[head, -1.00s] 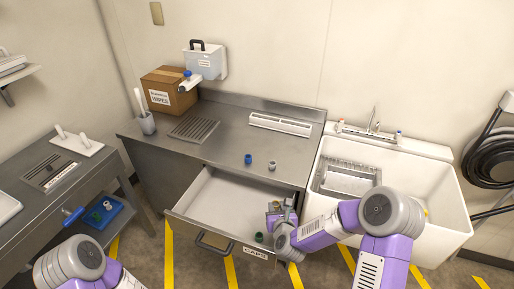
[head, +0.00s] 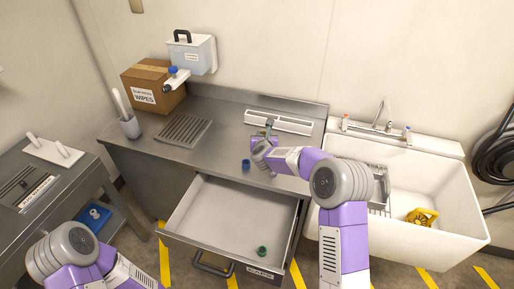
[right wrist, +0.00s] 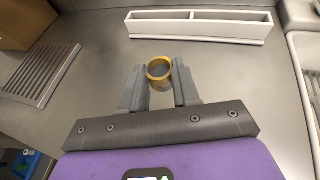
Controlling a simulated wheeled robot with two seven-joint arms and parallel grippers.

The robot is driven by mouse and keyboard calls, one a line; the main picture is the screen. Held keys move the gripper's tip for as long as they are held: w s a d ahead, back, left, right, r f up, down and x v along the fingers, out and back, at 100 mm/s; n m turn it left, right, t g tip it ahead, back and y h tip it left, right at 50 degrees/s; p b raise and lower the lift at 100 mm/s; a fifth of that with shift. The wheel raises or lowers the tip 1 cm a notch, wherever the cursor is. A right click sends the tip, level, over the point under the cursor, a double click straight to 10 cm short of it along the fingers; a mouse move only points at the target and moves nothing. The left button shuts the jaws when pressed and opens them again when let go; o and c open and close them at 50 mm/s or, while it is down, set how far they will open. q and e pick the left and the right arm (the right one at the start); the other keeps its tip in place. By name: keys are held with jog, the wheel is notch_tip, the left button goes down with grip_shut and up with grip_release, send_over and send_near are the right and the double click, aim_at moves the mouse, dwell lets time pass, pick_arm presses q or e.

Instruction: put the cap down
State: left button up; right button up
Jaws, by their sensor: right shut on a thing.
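My right gripper (head: 268,136) is over the steel counter (head: 222,150), near its back. In the right wrist view the gripper (right wrist: 159,82) is shut on a yellow ring-shaped cap (right wrist: 159,69), held between the fingertips with its open end showing. I cannot tell whether the cap touches the counter. A blue cap (head: 245,165) stands on the counter, left of my right wrist. A green cap (head: 262,251) lies in the open drawer (head: 215,225). My left arm shows at lower left, but its gripper is out of view.
A white divided tray (head: 290,123) lies at the back of the counter; it also shows in the right wrist view (right wrist: 230,27). A slotted grate (head: 183,131) and a wipes box (head: 150,90) are further left. The white sink (head: 455,225) holds a yellow object (head: 422,216).

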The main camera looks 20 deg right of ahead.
jog(key=f, duration=0.3)
jog(key=shift+s+f+b, duration=0.25)
jog(key=shift+f+b, duration=0.1)
jog(key=shift+f, duration=0.05)
jog(key=shift+f+b, duration=0.55)
jog(key=shift+f, duration=1.75)
jog(key=shift+f, duration=0.15)
jog(key=o, duration=1)
